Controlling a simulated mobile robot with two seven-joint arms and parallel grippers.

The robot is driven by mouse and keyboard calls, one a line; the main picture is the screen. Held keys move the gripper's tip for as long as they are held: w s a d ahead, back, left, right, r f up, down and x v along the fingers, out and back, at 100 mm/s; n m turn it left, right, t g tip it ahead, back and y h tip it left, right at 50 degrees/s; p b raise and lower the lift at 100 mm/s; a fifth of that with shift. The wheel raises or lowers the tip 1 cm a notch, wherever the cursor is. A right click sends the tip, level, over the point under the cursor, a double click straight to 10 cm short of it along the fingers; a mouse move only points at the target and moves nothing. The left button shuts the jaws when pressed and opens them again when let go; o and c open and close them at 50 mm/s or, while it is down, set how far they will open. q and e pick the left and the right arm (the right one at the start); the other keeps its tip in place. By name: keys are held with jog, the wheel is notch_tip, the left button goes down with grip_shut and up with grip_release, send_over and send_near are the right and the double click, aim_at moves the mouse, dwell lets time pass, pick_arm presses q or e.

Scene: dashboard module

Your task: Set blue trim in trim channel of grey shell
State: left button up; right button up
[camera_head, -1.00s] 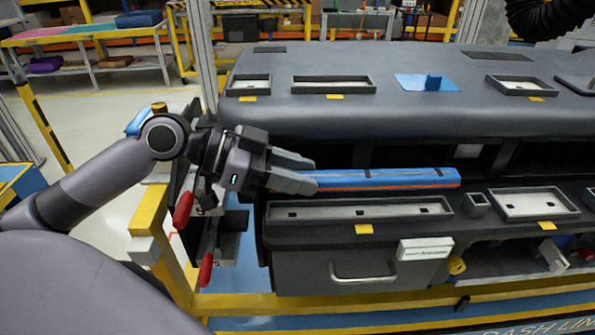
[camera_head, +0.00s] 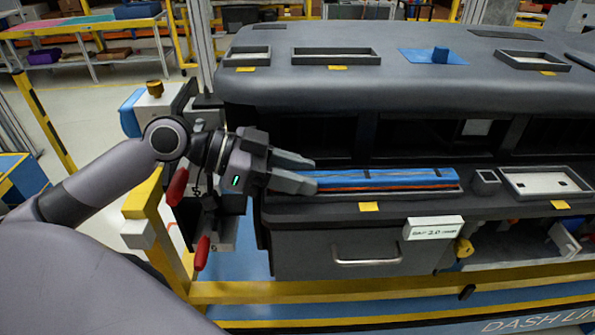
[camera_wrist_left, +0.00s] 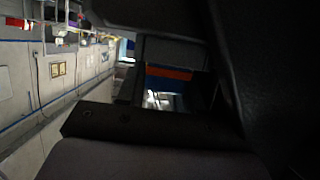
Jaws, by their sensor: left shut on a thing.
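The blue trim (camera_head: 390,179) is a long blue bar with an orange-red stripe along its lower side. My left gripper (camera_head: 308,174) is shut on its left end and holds it level. The trim lies over the long trim channel (camera_head: 300,200) on the lower ledge of the grey shell (camera_head: 350,95) and covers most of it. I cannot tell whether it touches the channel floor. In the left wrist view, the blue and orange trim (camera_wrist_left: 168,78) shows in a dark gap. My right gripper is not in view.
A small square socket (camera_head: 487,181) and a pale-floored tray (camera_head: 545,184) lie right of the channel. A drawer with a handle (camera_head: 367,262) is below. The shell's upper part overhangs the ledge.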

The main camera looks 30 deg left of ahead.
pick_arm(q)
jog(key=o, duration=1.2)
notch_tip(320, 180, up, 20)
jog(key=p, duration=0.3)
jog(key=shift+s+f, duration=0.1)
